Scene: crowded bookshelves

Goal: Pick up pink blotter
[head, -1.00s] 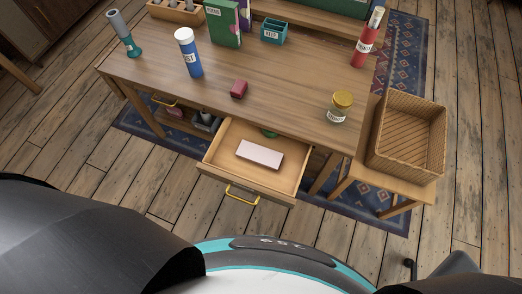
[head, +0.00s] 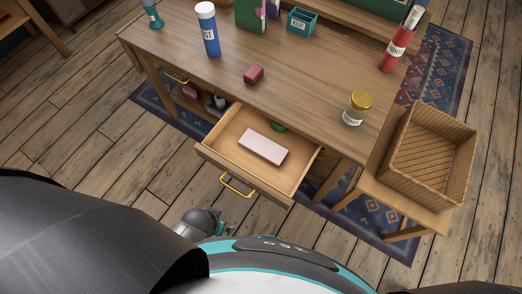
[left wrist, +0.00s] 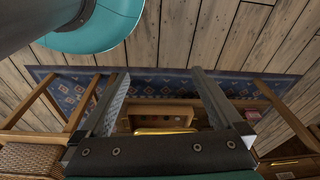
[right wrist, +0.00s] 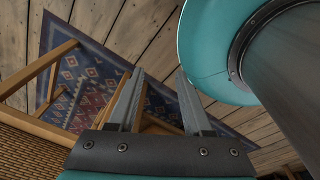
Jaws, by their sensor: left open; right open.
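A pale pink flat block (head: 263,148), which looks like the pink blotter, lies in the open drawer (head: 223,160) under the desk. A small pink thing (head: 190,91) shows in the compartment left of the drawer, too small to make out. My left gripper (left wrist: 160,74) is open and empty, with a yellow handle between its fingers farther off. My right gripper (right wrist: 159,72) is open and empty, above the rug and floor. Neither gripper's fingers can be made out clearly in the head view.
A wicker basket (head: 432,155) stands on a stool at the right. The wooden floor (head: 90,130) at left is clear.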

